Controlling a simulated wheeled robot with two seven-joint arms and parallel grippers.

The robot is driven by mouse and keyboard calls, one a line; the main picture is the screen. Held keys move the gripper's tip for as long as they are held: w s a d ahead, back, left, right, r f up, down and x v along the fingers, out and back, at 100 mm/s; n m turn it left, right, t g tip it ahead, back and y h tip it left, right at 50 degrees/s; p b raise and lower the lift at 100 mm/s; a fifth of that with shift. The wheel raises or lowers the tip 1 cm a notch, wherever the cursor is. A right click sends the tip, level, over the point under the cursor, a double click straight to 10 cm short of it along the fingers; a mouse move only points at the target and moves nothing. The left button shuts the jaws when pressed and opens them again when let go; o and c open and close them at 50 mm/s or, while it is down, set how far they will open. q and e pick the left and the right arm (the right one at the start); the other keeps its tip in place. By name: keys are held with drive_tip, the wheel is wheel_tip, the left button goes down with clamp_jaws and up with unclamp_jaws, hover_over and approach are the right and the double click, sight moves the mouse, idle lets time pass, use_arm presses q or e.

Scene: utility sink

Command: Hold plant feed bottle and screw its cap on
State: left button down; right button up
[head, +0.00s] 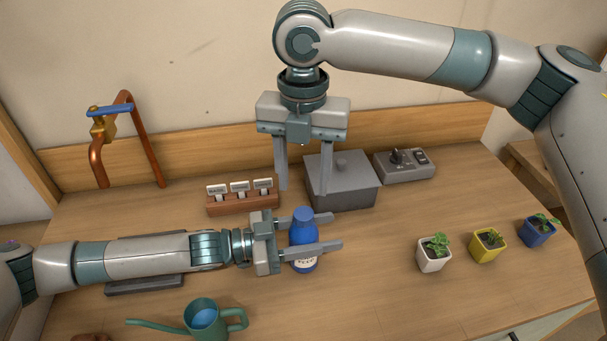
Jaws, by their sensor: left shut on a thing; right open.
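The plant feed bottle (303,235) is blue with a pale label low on its side, and it stands upright on the bench. My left gripper (328,232) reaches in from the left, level, and is shut on the bottle's body, one finger on each side. A blue rounded cap (303,213) shows at the top of the bottle; how tightly it sits cannot be told. My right gripper (304,188) points straight down above and behind the bottle top. Its fingers are wide apart with nothing between them.
A grey lidded box (342,188) stands close behind the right gripper, with a grey switch box (405,165) to its right. A wooden label rack (243,203) is behind my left arm. A green watering can (205,318) is in front. Small pots (434,258) stand at right.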

sight(303, 213)
drive_tip(key=shift+f, duration=4)
drive_tip(key=shift+c, duration=0.4)
drive_tip(key=c, duration=1)
